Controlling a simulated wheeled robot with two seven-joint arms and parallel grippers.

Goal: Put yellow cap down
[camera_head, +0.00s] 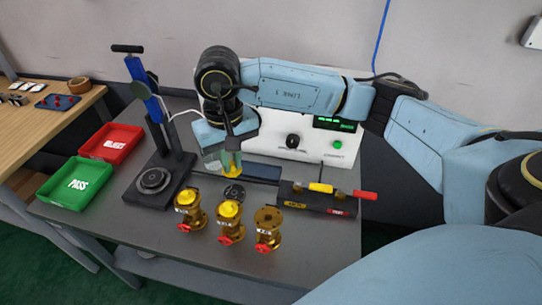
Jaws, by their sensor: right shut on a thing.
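The yellow cap (232,172) is at the tips of my right gripper (230,161), which is shut on it. The gripper points down over the middle of the grey table, just behind a dark round fixture (234,193). I cannot tell whether the cap touches anything below. Three brass valves with red handles stand at the front. The left valve (188,212) and the middle valve (229,222) have yellow tops; the right valve (268,230) shows a bare brass top. My left gripper is not in view.
A blue-columned press (147,95) stands left of the gripper. The red REJECT tray (112,143) and green PASS tray (77,183) lie at the left edge. A white control box (300,140) stands behind. A dark tool holder (315,197) lies right.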

